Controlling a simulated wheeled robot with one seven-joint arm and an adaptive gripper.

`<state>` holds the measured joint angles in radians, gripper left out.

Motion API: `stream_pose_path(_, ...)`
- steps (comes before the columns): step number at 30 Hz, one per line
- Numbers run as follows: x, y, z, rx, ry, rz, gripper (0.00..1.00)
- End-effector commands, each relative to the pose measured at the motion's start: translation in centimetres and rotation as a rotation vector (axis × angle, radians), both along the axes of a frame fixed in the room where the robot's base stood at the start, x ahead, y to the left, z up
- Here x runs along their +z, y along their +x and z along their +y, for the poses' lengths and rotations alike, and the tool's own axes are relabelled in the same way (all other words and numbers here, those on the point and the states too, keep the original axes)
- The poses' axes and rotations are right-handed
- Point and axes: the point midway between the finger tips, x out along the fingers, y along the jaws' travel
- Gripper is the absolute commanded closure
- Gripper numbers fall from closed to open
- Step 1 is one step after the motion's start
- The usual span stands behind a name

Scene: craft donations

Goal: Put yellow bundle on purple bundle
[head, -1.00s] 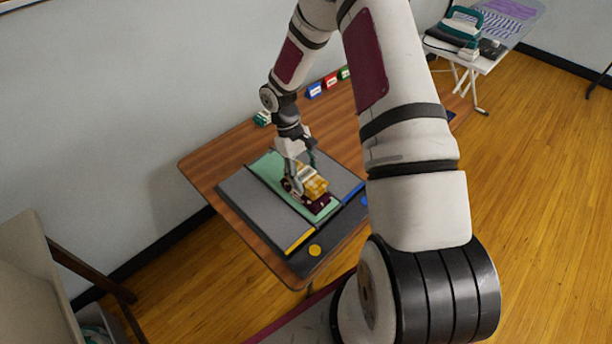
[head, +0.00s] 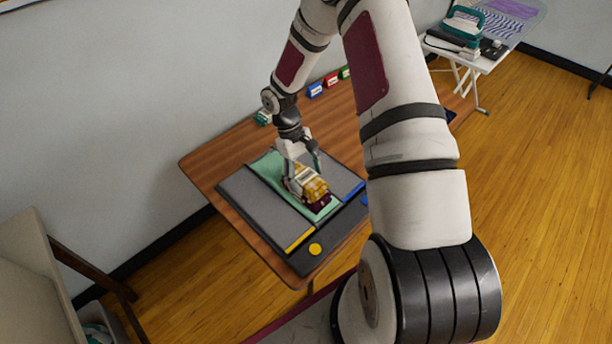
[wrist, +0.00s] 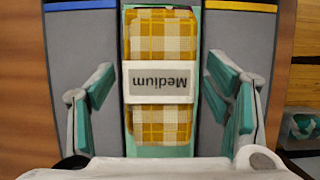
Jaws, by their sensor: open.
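The yellow bundle (head: 315,186) is a yellow-and-white plaid fabric roll with a white band. In the wrist view the yellow bundle (wrist: 160,115) lies between my fingers, its band reading "Medium". The purple bundle (head: 319,201) is dark and shows beneath the near end of the yellow one in the head view; the yellow one appears to rest on it. My gripper (head: 303,178) is open at the yellow bundle. In the wrist view its fingers (wrist: 162,100) stand apart on both sides, with gaps to the bundle.
Both bundles are on a green strip (head: 270,167) between grey panels (head: 255,205) on a wooden table (head: 210,160). A yellow disc (head: 315,249) lies on the dark front strip. Small blue, red and green blocks stand along the table's back edge.

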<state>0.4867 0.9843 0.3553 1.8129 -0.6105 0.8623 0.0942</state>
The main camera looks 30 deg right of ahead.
Motion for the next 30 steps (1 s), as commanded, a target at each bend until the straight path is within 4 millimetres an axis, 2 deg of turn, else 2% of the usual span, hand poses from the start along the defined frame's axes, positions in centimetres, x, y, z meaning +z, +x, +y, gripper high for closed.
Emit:
stream_pose_path(5, 2.3, 1.2, 0.1, 0.001, -0.003, -0.006, 0.29)
stream_pose_path(15, 8.5, 3.8, 0.7, 0.0, -0.002, -0.006, 0.29)
stream_pose_path(25, 11.9, 4.5, 1.0, 0.002, -0.01, -0.014, 0.29)
stream_pose_path(28, 14.3, 4.2, 1.5, 0.002, -0.031, -0.048, 0.29)
stream_pose_path(30, 16.8, 3.7, 2.0, 0.001, -0.053, -0.084, 0.29)
